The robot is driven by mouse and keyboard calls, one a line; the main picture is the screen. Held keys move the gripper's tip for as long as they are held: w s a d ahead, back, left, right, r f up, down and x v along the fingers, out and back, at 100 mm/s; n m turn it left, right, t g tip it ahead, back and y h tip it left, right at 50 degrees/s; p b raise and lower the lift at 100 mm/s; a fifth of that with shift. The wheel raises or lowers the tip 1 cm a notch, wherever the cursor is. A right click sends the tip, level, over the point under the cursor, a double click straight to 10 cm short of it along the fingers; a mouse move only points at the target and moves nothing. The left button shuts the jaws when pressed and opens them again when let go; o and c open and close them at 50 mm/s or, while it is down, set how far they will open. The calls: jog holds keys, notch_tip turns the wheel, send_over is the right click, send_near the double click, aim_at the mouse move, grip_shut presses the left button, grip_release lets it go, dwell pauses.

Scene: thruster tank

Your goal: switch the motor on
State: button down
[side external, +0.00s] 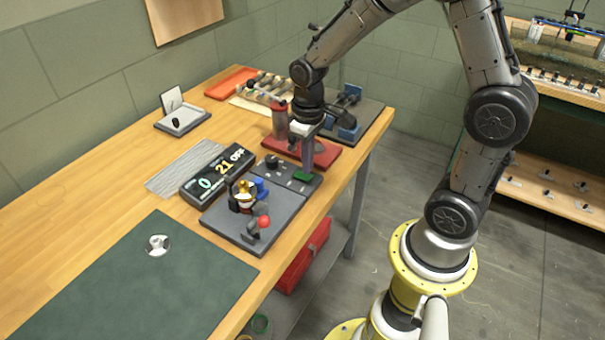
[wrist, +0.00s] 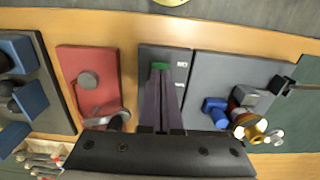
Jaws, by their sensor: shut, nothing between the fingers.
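The dark grey control panel (side external: 285,172) lies on the bench, with a green button or switch (side external: 303,176) at its near right end. My gripper (side external: 306,168) points down over that end, shut and empty, its tips at or just above the green part. In the wrist view the shut fingers (wrist: 161,78) reach to the green part (wrist: 160,66) on the panel (wrist: 178,54); I cannot tell whether they touch it. The black display box (side external: 218,174) beside the panel reads 0, 21 and OFF.
A grey plate (side external: 233,228) with a brass-and-blue motor assembly (side external: 245,195) and a red-knobbed lever (side external: 263,222) stands beside the panel. A red base (side external: 322,157) with a post is behind my gripper. The green mat (side external: 150,290) is mostly clear.

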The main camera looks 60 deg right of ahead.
jog(key=shift+f, duration=0.9)
dwell(0.5)
jog(key=shift+r, duration=3.55)
notch_tip(320, 180, up, 6)
jog(key=t, duration=0.2)
send_over(307, 177)
jog(key=s+a, duration=0.1)
jog(key=a, duration=0.1)
jog(key=s+a+r+t, duration=0.1)
jog(key=s+r+t, duration=0.1)
jog(key=s+r, duration=0.3)
jog(key=s+a+f+t, duration=0.1)
jog(key=s, duration=0.8)
jog(key=shift+t, duration=0.3)
